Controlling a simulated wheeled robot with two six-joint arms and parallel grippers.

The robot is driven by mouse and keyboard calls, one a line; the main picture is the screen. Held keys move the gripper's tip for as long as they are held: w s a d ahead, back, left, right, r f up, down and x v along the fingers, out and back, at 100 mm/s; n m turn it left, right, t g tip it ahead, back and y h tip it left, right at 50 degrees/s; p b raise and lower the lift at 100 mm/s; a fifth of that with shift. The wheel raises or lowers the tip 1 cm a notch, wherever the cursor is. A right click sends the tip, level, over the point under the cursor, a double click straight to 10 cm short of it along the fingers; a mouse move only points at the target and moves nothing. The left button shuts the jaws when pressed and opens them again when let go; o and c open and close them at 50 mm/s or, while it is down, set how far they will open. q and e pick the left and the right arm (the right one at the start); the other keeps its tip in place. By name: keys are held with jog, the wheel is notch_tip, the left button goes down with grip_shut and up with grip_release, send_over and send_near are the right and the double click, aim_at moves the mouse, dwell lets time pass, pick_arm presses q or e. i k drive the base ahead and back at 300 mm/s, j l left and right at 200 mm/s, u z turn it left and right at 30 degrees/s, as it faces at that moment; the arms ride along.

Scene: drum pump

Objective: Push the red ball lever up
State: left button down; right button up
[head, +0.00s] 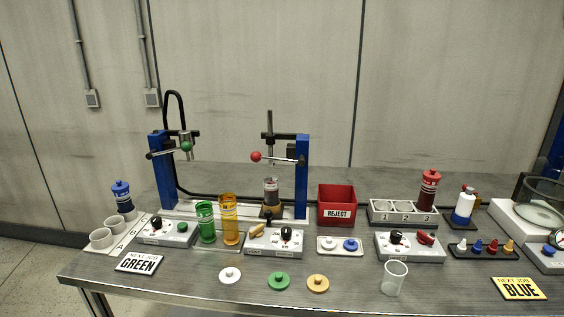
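The red ball lever (256,156) is on the right blue post (302,178) of the pump stand. Its rod runs roughly level from the post to the left, ending in the red ball. A small jar with dark contents (271,190) stands below the vertical rod of this station. A second lever with a green ball (187,146) is on the left blue post (162,172). Neither of my grippers shows in the head view.
Green (206,222) and orange (229,219) containers stand in front of the stand. Control boxes (273,243) sit along the middle. A red REJECT bin (337,205) is right of the lever. A clear cup (394,279) stands near the front edge.

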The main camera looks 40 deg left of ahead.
aim_at(256, 157)
jog(key=j, duration=0.65)
jog(key=k+j, duration=0.1)
jog(key=j, duration=0.55)
